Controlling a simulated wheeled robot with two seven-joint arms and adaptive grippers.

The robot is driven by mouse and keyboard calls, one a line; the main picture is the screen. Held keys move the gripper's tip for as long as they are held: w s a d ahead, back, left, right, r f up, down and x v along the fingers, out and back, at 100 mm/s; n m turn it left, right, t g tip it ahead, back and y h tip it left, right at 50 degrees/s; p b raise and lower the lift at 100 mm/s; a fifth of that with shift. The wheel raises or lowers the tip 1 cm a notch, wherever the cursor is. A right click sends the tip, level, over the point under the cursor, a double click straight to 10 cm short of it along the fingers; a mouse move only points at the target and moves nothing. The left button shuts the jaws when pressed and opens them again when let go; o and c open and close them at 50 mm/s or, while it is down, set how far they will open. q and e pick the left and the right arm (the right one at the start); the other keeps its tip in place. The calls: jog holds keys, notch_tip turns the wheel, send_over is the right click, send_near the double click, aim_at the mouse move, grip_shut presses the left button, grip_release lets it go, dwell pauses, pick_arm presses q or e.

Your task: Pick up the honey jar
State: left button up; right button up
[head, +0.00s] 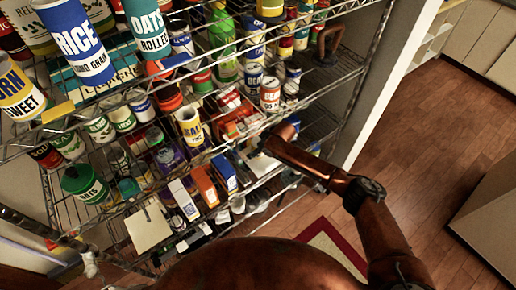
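I cannot single out a honey jar; many labels are small, turned away or hidden. My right arm (310,165) comes in from the right and reaches to the front of the wire rack (318,84). Its far end is among the goods at mid-height, near a white box (262,164). The fingers of my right gripper do not show clearly, so I cannot tell whether they are open, shut or touching anything. My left gripper is not in view.
Cans and boxes crowd the rack, including a rice canister (76,42), an oats canister (147,28) and a green-lidded oats jar (85,184). The wire shelf edges are obstacles. Wooden floor (425,125) is open at the right, beside a cabinet (490,205).

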jog(key=shift+c, duration=0.7)
jog(key=c, duration=1.6)
